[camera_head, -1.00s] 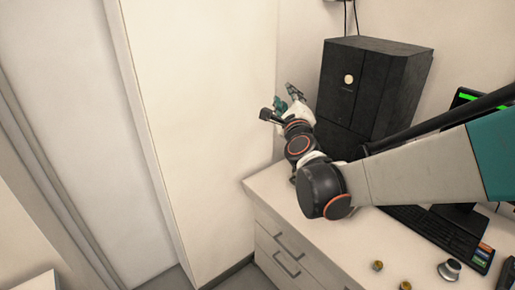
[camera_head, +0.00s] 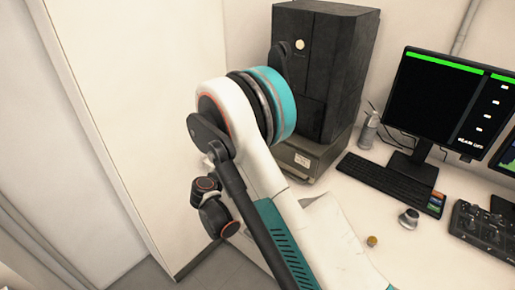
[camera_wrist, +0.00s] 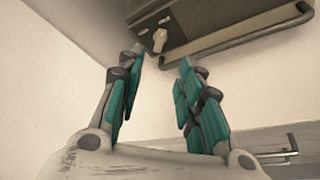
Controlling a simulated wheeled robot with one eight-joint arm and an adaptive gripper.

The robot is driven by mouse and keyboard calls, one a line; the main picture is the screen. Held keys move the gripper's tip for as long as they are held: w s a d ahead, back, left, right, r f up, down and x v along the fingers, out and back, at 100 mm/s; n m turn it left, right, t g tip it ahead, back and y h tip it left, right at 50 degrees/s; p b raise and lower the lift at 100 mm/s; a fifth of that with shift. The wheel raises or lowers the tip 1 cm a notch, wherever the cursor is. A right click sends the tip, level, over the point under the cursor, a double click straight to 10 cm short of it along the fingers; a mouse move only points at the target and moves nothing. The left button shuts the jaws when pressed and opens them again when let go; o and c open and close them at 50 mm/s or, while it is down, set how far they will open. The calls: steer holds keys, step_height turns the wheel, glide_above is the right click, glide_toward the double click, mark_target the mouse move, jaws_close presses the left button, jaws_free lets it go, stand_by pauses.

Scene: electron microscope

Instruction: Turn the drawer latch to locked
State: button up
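In the wrist view a pale latch knob (camera_wrist: 159,40) sits on a dark plate on the front of a grey drawer unit (camera_wrist: 205,15), near the top of the picture. A long bar handle (camera_wrist: 240,40) runs beside it. My gripper (camera_wrist: 162,60) is open and empty, its two teal-padded fingers pointing up toward the latch. The latch shows between and just beyond the fingertips, with no clear contact. In the head view the grey drawer unit (camera_head: 308,158) stands under the dark tower; my arm covers its left part, and the latch and my fingers are hidden there.
The dark tower (camera_head: 325,70) stands on the drawer unit. A keyboard (camera_head: 385,182), a monitor (camera_head: 440,95), a small brass piece (camera_head: 372,241), a grey knob (camera_head: 409,218) and a control box (camera_head: 485,228) are on the desk at right. A desk drawer handle (camera_wrist: 280,155) shows low in the wrist view.

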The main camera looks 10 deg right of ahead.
steer(key=b+x, duration=0.3)
steer(key=x, duration=1)
steer(key=shift+w, duration=0.3)
steer(key=shift+d, duration=0.1)
jaws_close()
